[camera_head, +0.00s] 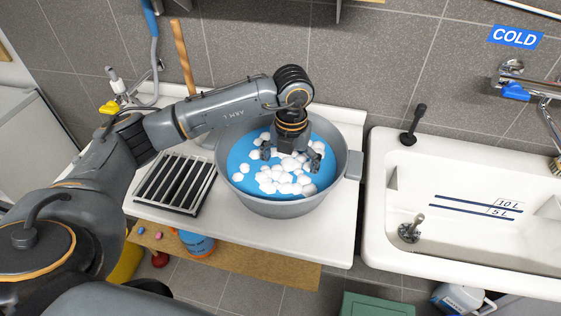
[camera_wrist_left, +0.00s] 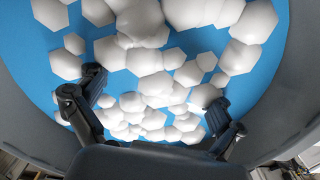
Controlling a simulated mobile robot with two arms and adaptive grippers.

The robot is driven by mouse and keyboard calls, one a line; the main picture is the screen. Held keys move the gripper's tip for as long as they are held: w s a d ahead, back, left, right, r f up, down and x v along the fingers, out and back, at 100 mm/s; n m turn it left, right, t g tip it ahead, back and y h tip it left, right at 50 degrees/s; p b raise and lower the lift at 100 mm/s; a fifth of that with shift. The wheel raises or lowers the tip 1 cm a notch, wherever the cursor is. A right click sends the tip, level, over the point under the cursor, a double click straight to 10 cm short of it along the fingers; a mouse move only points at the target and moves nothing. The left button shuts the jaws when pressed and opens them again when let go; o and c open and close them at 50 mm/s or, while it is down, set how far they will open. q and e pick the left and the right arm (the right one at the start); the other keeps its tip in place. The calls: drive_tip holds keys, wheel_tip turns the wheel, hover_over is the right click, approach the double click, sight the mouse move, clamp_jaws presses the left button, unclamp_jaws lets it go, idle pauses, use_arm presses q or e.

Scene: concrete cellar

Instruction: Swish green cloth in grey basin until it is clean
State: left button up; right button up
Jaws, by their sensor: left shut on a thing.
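The grey basin (camera_head: 285,208) stands on the white counter, holding blue water (camera_head: 238,160) topped with clumps of white foam (camera_head: 285,178). My left gripper (camera_head: 290,156) reaches down into the basin, its fingers at the foam. In the left wrist view the gripper (camera_wrist_left: 157,95) has its two fingers spread on either side of the foam, inside the basin wall (camera_wrist_left: 25,120). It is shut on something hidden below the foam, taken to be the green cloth. No green cloth shows in either view, so its cleanness cannot be told. My right gripper is out of view.
A black slatted rack (camera_head: 172,183) lies left of the basin. A wooden handle (camera_head: 182,55) stands behind it. A white sink (camera_head: 400,235) with a black stopper (camera_head: 414,122) and a blue-handled cold tap (camera_head: 515,91) is on the right. A green box (camera_head: 378,305) is below.

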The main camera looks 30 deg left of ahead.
sight(272, 159)
use_arm(q)
drive_tip(key=shift+d, duration=0.2)
drive_tip(key=shift+a+b, duration=0.55)
drive_tip(key=shift+a, duration=2)
drive_tip(key=shift+d, duration=2.55)
drive_tip(key=shift+a, duration=0.15)
drive_tip(key=shift+a+b, duration=0.5)
drive_tip(key=shift+a, duration=1.9)
